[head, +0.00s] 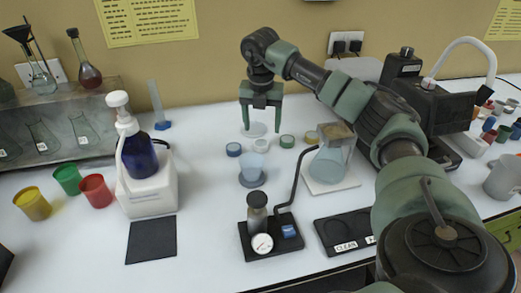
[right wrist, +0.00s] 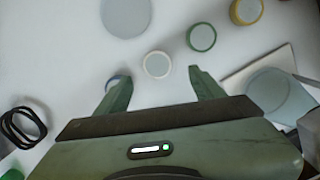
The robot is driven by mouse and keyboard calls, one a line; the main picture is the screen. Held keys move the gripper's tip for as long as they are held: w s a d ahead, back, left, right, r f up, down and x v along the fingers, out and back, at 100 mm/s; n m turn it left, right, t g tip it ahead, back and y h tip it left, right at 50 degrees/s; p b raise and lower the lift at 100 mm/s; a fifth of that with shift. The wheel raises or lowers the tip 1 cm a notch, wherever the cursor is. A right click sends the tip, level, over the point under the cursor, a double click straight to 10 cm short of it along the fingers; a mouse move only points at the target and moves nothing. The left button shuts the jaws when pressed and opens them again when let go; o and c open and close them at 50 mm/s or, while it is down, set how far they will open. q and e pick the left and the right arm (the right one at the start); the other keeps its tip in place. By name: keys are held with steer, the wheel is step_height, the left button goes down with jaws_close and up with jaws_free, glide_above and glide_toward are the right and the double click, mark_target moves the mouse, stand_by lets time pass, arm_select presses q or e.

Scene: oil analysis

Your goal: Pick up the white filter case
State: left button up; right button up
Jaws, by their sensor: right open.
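The white filter case (head: 261,145) is a small round case with a white rim and grey face, lying flat on the white bench. It stands between the blue case (head: 234,149) and the green case (head: 287,141). My right gripper (head: 261,128) is open and empty, fingers pointing down above the row of cases. In the right wrist view the white case (right wrist: 157,65) shows between and just beyond the fingertips (right wrist: 158,76), apart from both fingers. The blue case is partly hidden by a finger there. My left gripper is not in view.
A yellow case (head: 311,137) ends the row. A grey disc (head: 255,130) lies behind the white case. A gauge stand (head: 271,238) is nearer.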

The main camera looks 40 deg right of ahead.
mark_target(261, 143)
steer(key=f, duration=0.4)
steer(key=w+f+p, duration=0.1)
steer(key=f, duration=0.1)
steer(key=shift+d+f, duration=0.2)
steer(key=shift+f, duration=0.15)
steer(key=c, duration=1.4)
